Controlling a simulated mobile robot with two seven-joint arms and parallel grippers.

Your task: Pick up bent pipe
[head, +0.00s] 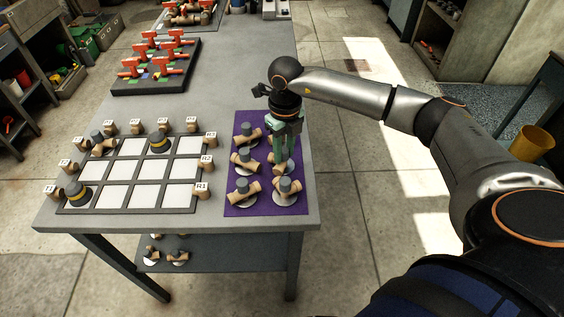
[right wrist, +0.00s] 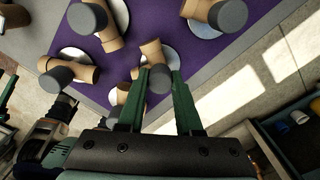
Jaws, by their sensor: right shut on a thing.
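Several tan bent pipes with grey end caps stand on round white discs on a purple mat (head: 231,207) at the table's right side. One bent pipe (head: 287,187) is at the mat's near right and another (head: 242,190) at its near left. My right gripper (head: 284,168) reaches down over the mat's right side, its green fingers shut on a bent pipe (right wrist: 152,50). In the right wrist view the fingertips (right wrist: 160,76) flank its grey end. In the head view the fingers largely hide this pipe. My left gripper is in neither view.
Other pipes stand close around the held one. A grid board (head: 135,208) with labelled blocks and a few pipe pieces lies to the left. A black tray (head: 150,88) of red-handled parts stands farther back. The table's right edge (head: 313,190) is close to the mat.

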